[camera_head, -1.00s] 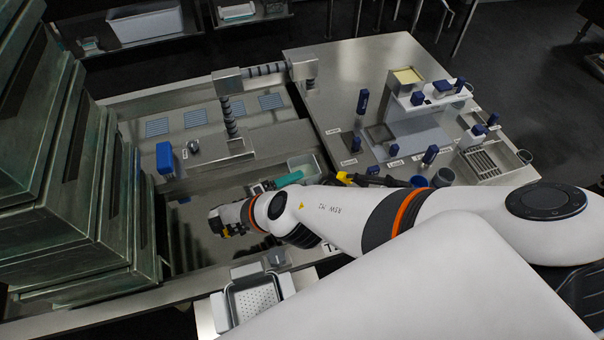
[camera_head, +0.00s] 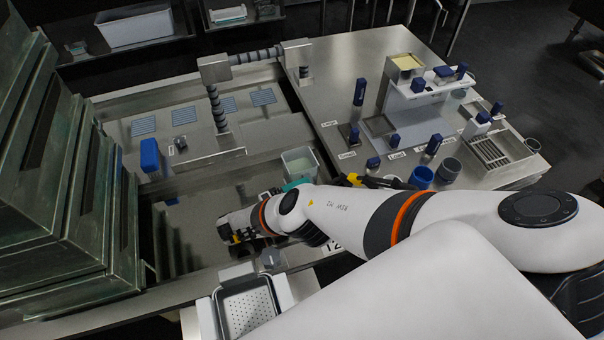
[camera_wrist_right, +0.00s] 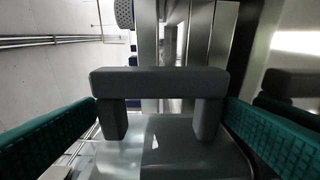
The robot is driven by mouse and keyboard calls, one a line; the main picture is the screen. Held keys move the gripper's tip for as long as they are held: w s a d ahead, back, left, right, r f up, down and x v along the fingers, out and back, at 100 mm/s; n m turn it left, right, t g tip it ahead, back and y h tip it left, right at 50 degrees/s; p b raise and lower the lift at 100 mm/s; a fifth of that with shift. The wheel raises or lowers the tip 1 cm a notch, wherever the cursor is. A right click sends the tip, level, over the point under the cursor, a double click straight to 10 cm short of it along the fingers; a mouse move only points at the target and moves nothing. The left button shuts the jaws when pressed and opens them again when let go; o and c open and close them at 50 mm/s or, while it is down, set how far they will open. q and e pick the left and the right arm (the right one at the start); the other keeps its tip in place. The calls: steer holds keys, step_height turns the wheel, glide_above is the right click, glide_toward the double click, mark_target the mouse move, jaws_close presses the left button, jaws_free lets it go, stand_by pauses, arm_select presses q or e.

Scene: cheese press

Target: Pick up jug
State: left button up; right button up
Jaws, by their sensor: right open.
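The jug (camera_head: 300,161) is a clear, box-shaped container with pale contents. It stands by the vat's right edge in the head view, its lower part hidden by my right gripper. In the right wrist view its dark grey handle (camera_wrist_right: 160,80) lies crosswise ahead, with its clear body (camera_wrist_right: 175,150) below. In the head view a teal finger (camera_head: 297,185) shows just in front of the jug; my arm hides most of the hand. My left gripper is out of view.
A steel table (camera_head: 350,70) on the right holds a white press stand (camera_head: 415,105), blue-handled tools and blue cups (camera_head: 421,177). A blue block (camera_head: 150,155) sits on the vat's left. Stacked metal boxes (camera_head: 60,190) fill the left side. A perforated tray (camera_head: 247,310) is in front.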

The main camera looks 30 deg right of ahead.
steer(key=d, duration=0.4)
steer(key=shift+s+d, duration=0.1)
steer(key=shift+d, duration=0.05)
steer(key=shift+c, duration=0.5)
steer(key=shift+r, duration=0.1)
steer(key=c, duration=0.8)
